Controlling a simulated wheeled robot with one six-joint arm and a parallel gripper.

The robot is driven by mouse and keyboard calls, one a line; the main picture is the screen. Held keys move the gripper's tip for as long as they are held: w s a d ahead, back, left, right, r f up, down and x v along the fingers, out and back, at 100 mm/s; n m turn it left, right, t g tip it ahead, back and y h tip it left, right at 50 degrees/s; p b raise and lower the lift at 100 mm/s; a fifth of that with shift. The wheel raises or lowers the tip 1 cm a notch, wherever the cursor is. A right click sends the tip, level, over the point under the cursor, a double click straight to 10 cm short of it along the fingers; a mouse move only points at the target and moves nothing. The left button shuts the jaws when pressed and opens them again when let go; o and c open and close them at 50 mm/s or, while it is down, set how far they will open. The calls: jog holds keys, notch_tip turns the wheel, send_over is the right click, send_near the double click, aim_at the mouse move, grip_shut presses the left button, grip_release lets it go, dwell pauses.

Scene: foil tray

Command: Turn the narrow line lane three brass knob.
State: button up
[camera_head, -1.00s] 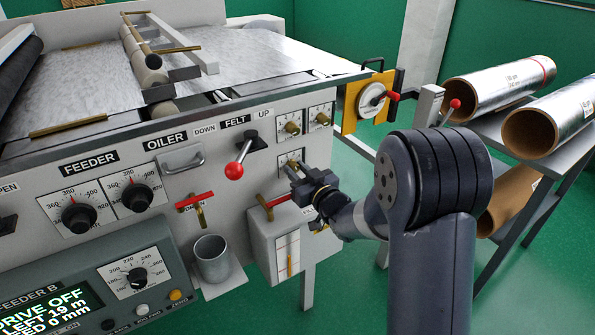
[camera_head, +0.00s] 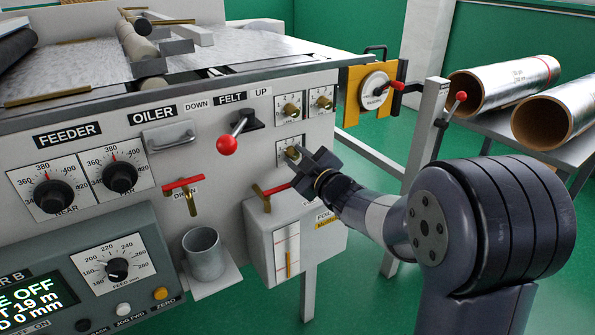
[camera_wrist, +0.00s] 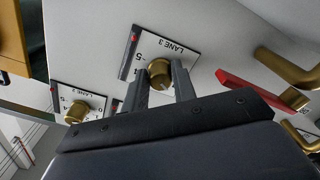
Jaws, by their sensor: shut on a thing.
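The lane three brass knob (camera_wrist: 160,72) sits on a white dial plate marked LANE 3 (camera_wrist: 180,45) in the wrist view. My gripper (camera_wrist: 160,84) has one finger on each side of this knob and is shut on it. In the head view my gripper (camera_head: 303,158) reaches the lower of the small dial plates (camera_head: 283,146), and the knob (camera_head: 292,152) is partly hidden behind the fingers. A second brass knob, on the LANE 2 plate (camera_wrist: 77,110), stands beside it, free of the fingers.
A red-handled brass valve (camera_head: 184,188) and a grey box with a red lever (camera_head: 264,215) lie close below. A red ball lever (camera_head: 227,145) sticks out at the upper left. A metal cup (camera_head: 203,255) stands lower left. Foil rolls (camera_head: 505,85) lie at the right.

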jog(key=n+b, duration=0.4)
jog(key=shift+f, duration=0.2)
jog(key=shift+r+n+b, duration=0.15)
jog(key=shift+n+b, duration=0.95)
jog(key=shift+n, duration=0.8)
jog(key=o, duration=1)
jog(key=shift+d+r, duration=0.1)
jog(key=p+v, duration=0.1)
jog(key=v, duration=0.9)
jog(key=shift+s+d+p, duration=0.2)
jog(key=shift+s+p, duration=0.1)
jog(key=shift+p, duration=0.05)
